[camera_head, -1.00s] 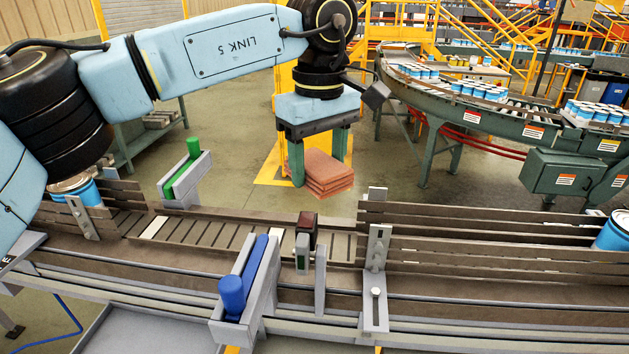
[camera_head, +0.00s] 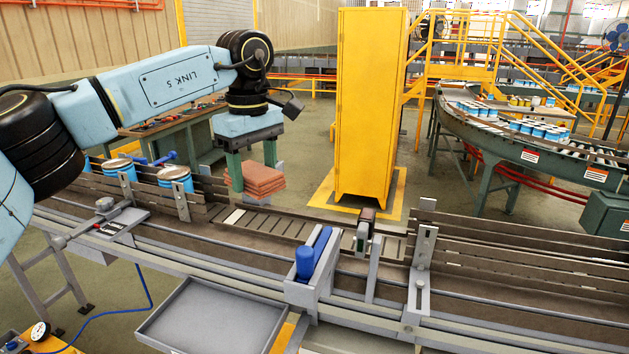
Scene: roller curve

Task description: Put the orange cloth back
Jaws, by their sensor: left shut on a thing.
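The orange cloth (camera_head: 262,180) is a folded, layered stack. It shows beyond the conveyor's far rail, left of the picture's middle. My left gripper (camera_head: 250,168) points down with its green fingers either side of the cloth, shut on it. The cloth seems to hang above the floor behind the conveyor. My right gripper is not in view.
A conveyor (camera_head: 270,222) with wooden rails crosses the front, with blue cans (camera_head: 175,178) at its left. A blue roller (camera_head: 306,262) stands on its near side. A grey tray (camera_head: 215,318) is below. A yellow cabinet (camera_head: 368,105) stands behind; a workbench (camera_head: 165,125) is back left.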

